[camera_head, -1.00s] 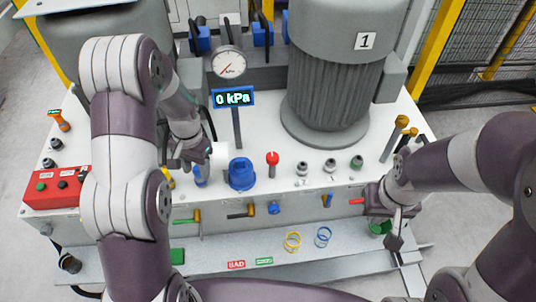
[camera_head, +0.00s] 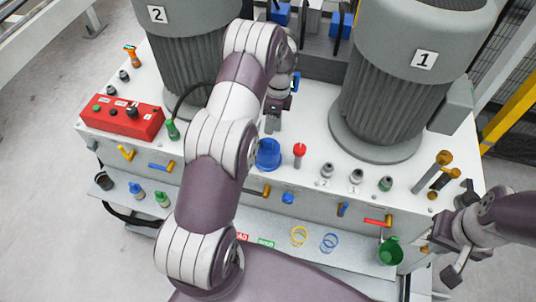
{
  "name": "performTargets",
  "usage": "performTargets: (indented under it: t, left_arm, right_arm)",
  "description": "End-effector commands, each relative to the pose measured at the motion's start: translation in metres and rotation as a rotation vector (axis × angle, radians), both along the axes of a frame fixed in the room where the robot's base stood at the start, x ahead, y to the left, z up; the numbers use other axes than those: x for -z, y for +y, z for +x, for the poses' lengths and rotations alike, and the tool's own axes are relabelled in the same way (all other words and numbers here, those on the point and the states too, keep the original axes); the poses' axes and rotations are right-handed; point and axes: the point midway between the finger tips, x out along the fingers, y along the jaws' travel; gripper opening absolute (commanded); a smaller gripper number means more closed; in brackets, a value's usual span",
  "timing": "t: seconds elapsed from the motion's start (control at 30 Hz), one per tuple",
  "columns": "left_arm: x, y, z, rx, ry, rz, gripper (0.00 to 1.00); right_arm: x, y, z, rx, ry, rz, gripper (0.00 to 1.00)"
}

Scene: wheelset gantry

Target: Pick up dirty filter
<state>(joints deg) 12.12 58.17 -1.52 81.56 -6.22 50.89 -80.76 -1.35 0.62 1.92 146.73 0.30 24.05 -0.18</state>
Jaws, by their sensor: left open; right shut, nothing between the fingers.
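I cannot make out a dirty filter in the head view now. A blue cup-shaped housing (camera_head: 268,155) stands on the white bench top, near its front edge. My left gripper (camera_head: 272,122) is open, just behind and above the housing, with its fingers pointing down. My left forearm hides part of the bench to the left of it. My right gripper (camera_head: 449,254) is shut and empty, off the front right corner of the bench, to the right of a green cup (camera_head: 390,251).
Tank 1 (camera_head: 392,105) and tank 2 (camera_head: 190,65) stand at the back. A red-knobbed valve (camera_head: 299,153) and several small fittings line the front. A red control box (camera_head: 122,117) sits on the left.

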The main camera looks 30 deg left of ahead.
Motion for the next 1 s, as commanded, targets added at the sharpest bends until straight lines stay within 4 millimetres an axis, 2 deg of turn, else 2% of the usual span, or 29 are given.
performTargets:
  t: [0.03,0.17,0.37,0.5,0.7,0.73,0.87,0.9,1.0]
  left_arm:
    - [0.0,0.001,-0.001,-0.001,-0.003,0.001,0.49]
    - [0.017,0.002,-0.003,-0.001,-0.005,0.002,0.49]
    - [0.046,0.007,-0.008,-0.003,-0.002,0.001,0.49]
    - [0.068,0.008,-0.01,-0.002,-0.006,0.001,0.49]
    - [0.072,0.008,-0.01,-0.002,-0.008,0.002,0.49]
    - [0.072,0.008,-0.01,-0.002,-0.007,0.002,0.46]
    - [0.072,0.008,-0.01,-0.002,-0.007,0.002,0.04]
    - [0.072,0.008,-0.01,-0.002,-0.007,0.002,0.0]
    - [0.071,0.008,-0.01,-0.002,-0.007,0.002,0.0]
  right_arm:
    - [-0.012,0.0,0.001,0.0,-0.003,0.0,0.0]
    - [-0.016,0.0,0.001,0.0,-0.002,0.0,0.0]
    - [-0.043,0.0,0.0,0.0,-0.002,0.0,0.0]
    - [-0.045,0.0,0.0,0.0,-0.001,0.0,0.0]
    - [-0.043,0.0,0.0,0.0,-0.001,0.0,0.0]
    - [-0.043,0.0,0.0,0.0,-0.001,0.0,0.0]
    - [-0.043,0.0,0.0,0.0,-0.001,0.0,0.0]
    - [-0.043,0.0,0.0,0.0,-0.001,0.0,0.0]
    - [-0.043,0.0,0.0,0.0,-0.001,0.0,0.0]
